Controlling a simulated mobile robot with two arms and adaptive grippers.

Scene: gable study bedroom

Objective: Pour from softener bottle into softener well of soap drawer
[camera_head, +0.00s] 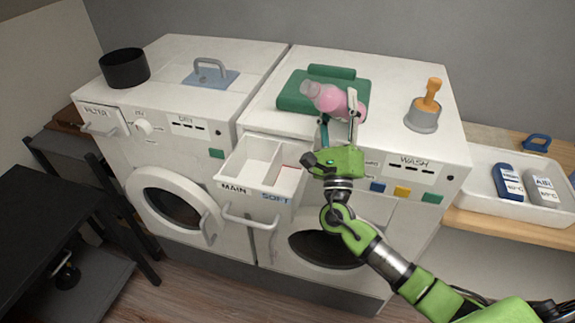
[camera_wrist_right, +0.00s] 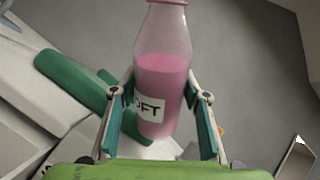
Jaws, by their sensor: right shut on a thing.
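The softener bottle (camera_head: 327,97) is clear with pink liquid and a white label reading "...FT" in the right wrist view (camera_wrist_right: 162,75). My right gripper (camera_head: 339,116) is shut on its body and holds it above the right machine's top. The bottle is tilted, neck toward the left and a little up. The pulled-out soap drawer (camera_head: 232,180) lies lower left of the bottle. Its wells are marked MAIN and SOFT. The softener well (camera_head: 288,177), on the right, shows a red mark inside; my gripper is close beside it. No stream of liquid shows. My left gripper is out of view.
A grey pot with an orange-handled tool (camera_head: 424,118) stands to the right. The drawer handle (camera_head: 250,221) juts forward. A white tray (camera_head: 474,198) with two containers is at far right.

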